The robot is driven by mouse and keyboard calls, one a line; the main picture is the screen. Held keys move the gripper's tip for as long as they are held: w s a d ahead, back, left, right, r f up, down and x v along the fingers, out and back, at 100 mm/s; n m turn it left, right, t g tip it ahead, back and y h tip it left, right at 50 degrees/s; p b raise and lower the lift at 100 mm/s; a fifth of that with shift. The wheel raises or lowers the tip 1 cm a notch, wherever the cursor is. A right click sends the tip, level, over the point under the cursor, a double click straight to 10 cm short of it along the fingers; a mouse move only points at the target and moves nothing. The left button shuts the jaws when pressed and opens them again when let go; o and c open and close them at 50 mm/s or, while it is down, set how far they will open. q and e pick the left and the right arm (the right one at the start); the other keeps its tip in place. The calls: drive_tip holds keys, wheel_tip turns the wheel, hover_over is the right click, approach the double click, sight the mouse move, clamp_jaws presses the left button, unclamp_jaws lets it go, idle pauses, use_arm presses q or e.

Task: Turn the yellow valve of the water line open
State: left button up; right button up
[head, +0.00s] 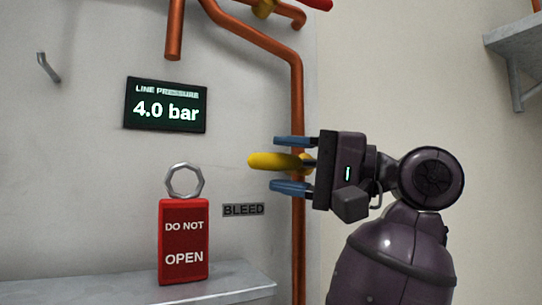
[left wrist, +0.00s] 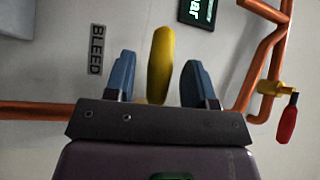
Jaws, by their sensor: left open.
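The yellow valve handle (head: 270,161) points left from the vertical copper pipe (head: 297,225) in the head view. My left gripper (head: 291,166) is open, with one blue finger above the handle and one below. In the left wrist view the yellow handle (left wrist: 160,65) stands between the two fingers (left wrist: 160,85), with a visible gap on each side. The valve body behind the handle is mostly hidden by my gripper. My right gripper is in neither view.
A BLEED label (head: 243,210) is on the panel below the handle. A red DO NOT OPEN tag (head: 184,240) with a metal ring stands on a grey shelf (head: 235,281). The pressure display (head: 166,104) reads 4.0 bar. A red handle (left wrist: 287,122) is on another pipe.

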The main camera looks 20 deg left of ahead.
use_arm(q)
drive_tip(key=shift+s+a+r, duration=0.15)
drive_tip(key=shift+a, duration=1)
drive_tip(key=shift+c, duration=0.2)
clamp_jaws()
